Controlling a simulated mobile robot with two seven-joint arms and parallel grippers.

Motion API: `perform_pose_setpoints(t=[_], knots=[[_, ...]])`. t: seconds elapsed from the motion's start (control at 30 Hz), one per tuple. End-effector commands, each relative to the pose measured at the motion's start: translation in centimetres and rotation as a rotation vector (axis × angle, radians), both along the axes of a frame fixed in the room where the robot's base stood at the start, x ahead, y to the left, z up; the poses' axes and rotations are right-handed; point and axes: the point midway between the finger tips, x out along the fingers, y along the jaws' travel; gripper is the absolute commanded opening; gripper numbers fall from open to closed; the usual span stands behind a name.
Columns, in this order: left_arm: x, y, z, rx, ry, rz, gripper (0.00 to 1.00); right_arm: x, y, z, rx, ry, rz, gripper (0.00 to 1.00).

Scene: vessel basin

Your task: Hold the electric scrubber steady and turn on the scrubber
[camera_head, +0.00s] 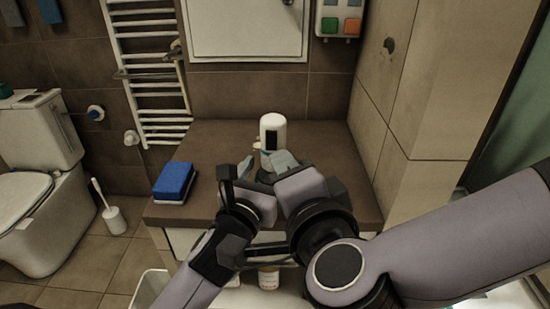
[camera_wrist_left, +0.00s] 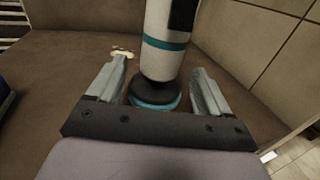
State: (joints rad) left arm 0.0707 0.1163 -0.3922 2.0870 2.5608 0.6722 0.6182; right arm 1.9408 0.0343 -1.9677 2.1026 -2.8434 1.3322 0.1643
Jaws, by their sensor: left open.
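The electric scrubber (camera_head: 272,131) stands upright on the brown countertop, white with a dark panel on its side. In the left wrist view the scrubber (camera_wrist_left: 163,53) shows a teal band, a dark neck and a teal-rimmed base. My left gripper (camera_head: 262,166) is open around its lower part; in the left wrist view the gripper's (camera_wrist_left: 158,86) fingers stand on either side, with gaps visible. My right gripper (camera_head: 292,172) is close beside the left one, near the scrubber's front right. Its fingertips are crowded together with the left gripper, so their opening is unclear.
A blue sponge (camera_head: 174,181) lies at the left edge of the countertop (camera_head: 222,140). A small pale item (camera_wrist_left: 122,52) lies left of the scrubber. A tiled wall (camera_head: 385,95) bounds the right side. A toilet (camera_head: 40,160) and towel radiator (camera_head: 150,70) stand left.

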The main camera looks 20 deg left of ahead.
Motion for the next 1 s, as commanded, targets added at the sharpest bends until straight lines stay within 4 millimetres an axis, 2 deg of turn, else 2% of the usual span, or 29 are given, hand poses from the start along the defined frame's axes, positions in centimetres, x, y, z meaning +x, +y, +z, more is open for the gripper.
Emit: perform_pose_setpoints(t=[0.1,0.3,0.5,0.77,0.8,0.97,1.0], knots=[[2.1,0.0,0.1,0.001,-0.002,0.001,0.80,0.0,0.0,0.0,0.000,0.000,0.000,0.43],[4.3,-0.1,0.0,0.000,-0.001,0.001,0.80,0.0,0.0,0.0,0.000,0.000,0.000,0.43],[5.2,-0.2,0.0,0.000,-0.001,0.000,0.80,0.0,0.0,0.0,0.000,0.000,0.000,0.43],[5.2,-0.2,0.0,0.000,-0.001,0.000,0.80,0.0,0.0,0.0,0.000,0.000,0.000,0.43],[5.2,-0.2,0.0,0.000,-0.001,0.000,0.67,0.0,0.0,0.0,0.000,0.000,0.000,0.43],[5.2,-0.2,0.0,0.000,0.000,0.000,0.14,0.0,0.0,0.0,0.000,0.000,0.000,0.43],[5.2,-0.2,0.0,0.000,0.000,0.000,0.13,0.0,0.0,0.0,0.000,0.000,0.000,0.39]])
